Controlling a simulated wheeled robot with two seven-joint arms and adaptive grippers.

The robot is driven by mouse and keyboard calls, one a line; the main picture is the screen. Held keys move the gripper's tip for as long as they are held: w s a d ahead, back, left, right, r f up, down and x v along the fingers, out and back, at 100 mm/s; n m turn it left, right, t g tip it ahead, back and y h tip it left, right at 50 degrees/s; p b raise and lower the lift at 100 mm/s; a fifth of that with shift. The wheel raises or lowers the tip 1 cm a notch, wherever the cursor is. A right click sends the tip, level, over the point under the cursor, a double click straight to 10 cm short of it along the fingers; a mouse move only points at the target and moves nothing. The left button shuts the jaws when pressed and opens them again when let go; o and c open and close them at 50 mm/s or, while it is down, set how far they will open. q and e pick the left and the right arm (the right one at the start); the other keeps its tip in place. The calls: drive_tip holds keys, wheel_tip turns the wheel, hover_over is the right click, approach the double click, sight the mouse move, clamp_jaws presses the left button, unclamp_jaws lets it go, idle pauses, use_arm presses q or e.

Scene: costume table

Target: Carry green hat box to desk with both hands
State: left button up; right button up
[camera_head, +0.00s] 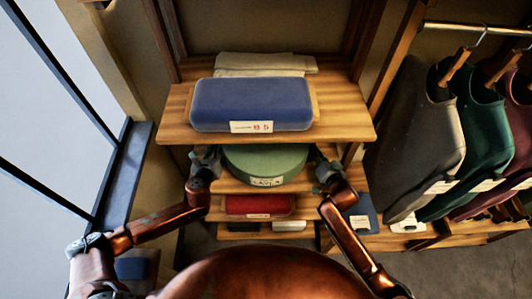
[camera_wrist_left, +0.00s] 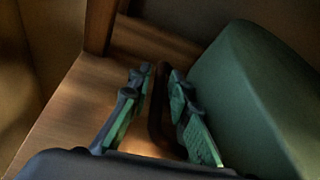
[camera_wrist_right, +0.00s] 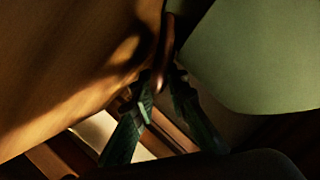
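The green hat box (camera_head: 262,163) is round, with a white label on its front. It rests on a wooden shelf below the top board, which hides its back part. My left gripper (camera_head: 207,156) is at its left side. In the left wrist view its fingers (camera_wrist_left: 158,85) are apart, with a brown handle-like bar (camera_wrist_left: 157,110) between them, and the box (camera_wrist_left: 255,95) close on the right. My right gripper (camera_head: 326,168) is at the box's right side. In the right wrist view its fingers (camera_wrist_right: 162,90) are apart near another brown bar (camera_wrist_right: 164,50); whether they touch it is unclear.
A blue case (camera_head: 252,103) sits on the top board (camera_head: 345,115), above the hat box. A red box (camera_head: 260,206) is on the shelf below. Wooden posts flank the shelves. Clothes (camera_head: 415,130) hang at right, and a window (camera_head: 50,90) is at left. No desk is recognisable.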

use_arm(q)
drive_tip(key=shift+c, duration=0.7)
clamp_jaws()
drive_tip(key=shift+r, duration=0.1)
